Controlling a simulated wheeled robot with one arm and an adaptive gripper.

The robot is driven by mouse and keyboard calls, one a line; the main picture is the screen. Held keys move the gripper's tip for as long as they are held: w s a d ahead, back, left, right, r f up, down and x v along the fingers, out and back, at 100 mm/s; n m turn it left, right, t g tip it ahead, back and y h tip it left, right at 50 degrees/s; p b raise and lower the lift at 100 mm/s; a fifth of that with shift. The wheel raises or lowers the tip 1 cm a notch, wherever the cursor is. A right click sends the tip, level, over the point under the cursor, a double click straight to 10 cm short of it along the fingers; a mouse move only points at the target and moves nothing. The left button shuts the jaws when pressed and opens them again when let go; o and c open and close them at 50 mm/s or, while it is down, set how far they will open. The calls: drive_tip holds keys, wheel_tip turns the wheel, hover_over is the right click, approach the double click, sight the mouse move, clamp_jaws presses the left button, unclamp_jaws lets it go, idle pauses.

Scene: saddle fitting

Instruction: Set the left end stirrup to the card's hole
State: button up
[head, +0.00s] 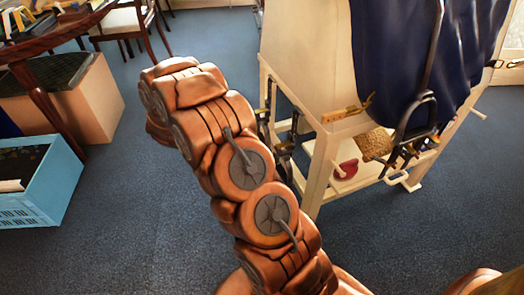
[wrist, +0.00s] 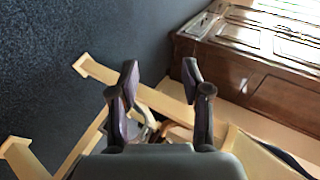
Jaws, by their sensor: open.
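In the head view a stirrup (head: 418,112) hangs on a dark strap (head: 435,45) in front of the blue cover on the wooden stand (head: 305,45). I cannot tell whether it is the left end one. A narrow yellow-brown strip (head: 347,109), possibly the card, is at the stand's edge to its left; no hole can be made out. My gripper (wrist: 160,85) shows in the wrist view with its dark fingers apart and nothing clearly between them. Beyond them are pale wooden bars (wrist: 165,105) and a small blurred object. I cannot make out the gripper in the head view.
A brown textured block (head: 374,143) and a red round item (head: 346,169) are by the stand. Dark fittings (head: 285,150) are at its left leg. A blue crate (head: 45,180) and a box (head: 95,105) are at the left. Blue floor (head: 130,220) lies open between.

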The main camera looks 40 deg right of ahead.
drive_tip(key=s+d+f+m+g+h+b, duration=0.3)
drive_tip(key=s+d+f+m+h+b, duration=0.2)
drive_tip(key=s+d+f, duration=0.3)
drive_tip(key=s+d+f+m+g+h+b, duration=0.35)
drive_tip(key=s+d+f+h+b, duration=0.2)
drive_tip(key=d+f, duration=0.4)
drive_tip(key=shift+m+t+y, duration=0.25)
drive_tip(key=shift+y, duration=0.1)
drive_tip(key=shift+w+d+f+b, duration=0.15)
drive_tip(key=shift+d+b, duration=0.2)
drive_tip(key=shift+d, duration=0.6)
drive_tip(key=shift+w+d+f+b, duration=0.1)
drive_tip(key=shift+d+f+b, duration=0.2)
drive_tip(key=shift+d, duration=0.7)
drive_tip(key=shift+w+d+f+b, duration=0.1)
drive_tip(key=shift+d+b, duration=0.3)
drive_tip(key=shift+d, duration=0.55)
drive_tip(key=shift+r, duration=0.1)
clamp_jaws()
